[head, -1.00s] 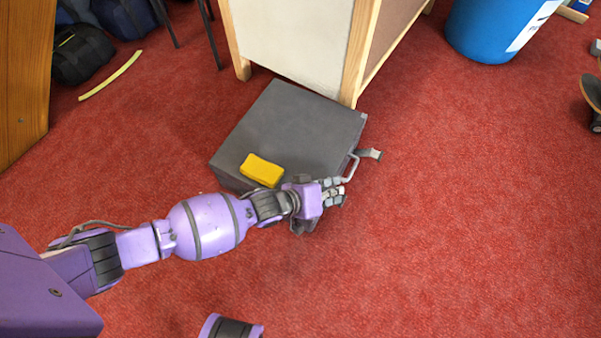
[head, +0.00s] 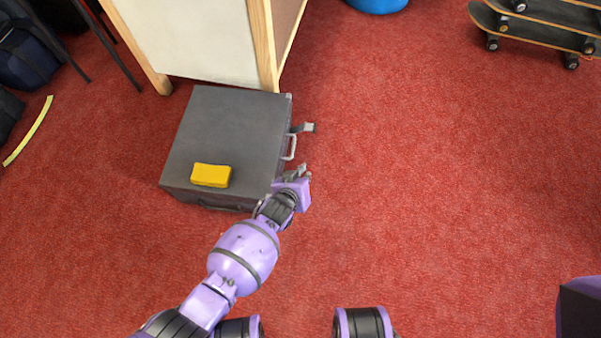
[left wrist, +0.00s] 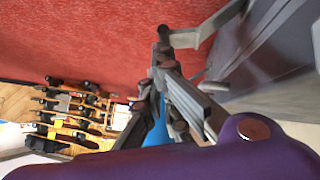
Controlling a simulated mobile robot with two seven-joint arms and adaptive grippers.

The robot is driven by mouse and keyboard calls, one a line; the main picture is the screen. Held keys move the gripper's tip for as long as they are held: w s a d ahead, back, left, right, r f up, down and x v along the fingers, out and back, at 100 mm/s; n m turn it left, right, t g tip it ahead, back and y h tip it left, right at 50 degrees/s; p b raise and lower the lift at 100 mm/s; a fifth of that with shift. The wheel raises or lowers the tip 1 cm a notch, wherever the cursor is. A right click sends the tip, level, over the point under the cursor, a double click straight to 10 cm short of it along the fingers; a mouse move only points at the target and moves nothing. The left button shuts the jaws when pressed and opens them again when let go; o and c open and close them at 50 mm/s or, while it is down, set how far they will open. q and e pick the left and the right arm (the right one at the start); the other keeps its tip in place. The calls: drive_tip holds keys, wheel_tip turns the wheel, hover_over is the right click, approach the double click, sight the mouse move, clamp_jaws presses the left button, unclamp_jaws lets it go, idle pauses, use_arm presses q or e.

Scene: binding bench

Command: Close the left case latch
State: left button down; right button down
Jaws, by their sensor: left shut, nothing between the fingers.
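The dark grey case (head: 235,125) lies flat on the red carpet, its handle (head: 291,147) on the right side. A metal latch (head: 303,128) sticks out from that side beyond the handle, swung open. My left gripper (head: 304,171) is shut and empty, just off the handle side near the case's near right corner. It covers that part of the side, so I cannot tell how any latch there stands. In the left wrist view, the gripper fingers (left wrist: 172,70) are beside a grey metal bar and the case side (left wrist: 275,75). My right gripper is out of view.
A yellow block (head: 211,175) lies on the case lid. A pale cabinet with wooden legs (head: 190,40) stands right behind the case. Skateboards (head: 535,25) and a blue bin (head: 377,4) are farther back. The carpet right of the case is clear.

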use_arm(q)
drive_tip(key=shift+a, duration=0.15)
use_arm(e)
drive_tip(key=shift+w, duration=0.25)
use_arm(q)
drive_tip(key=shift+w+a+r, duration=0.1)
drive_tip(key=shift+w+a, duration=0.05)
drive_tip(key=shift+a, duration=0.55)
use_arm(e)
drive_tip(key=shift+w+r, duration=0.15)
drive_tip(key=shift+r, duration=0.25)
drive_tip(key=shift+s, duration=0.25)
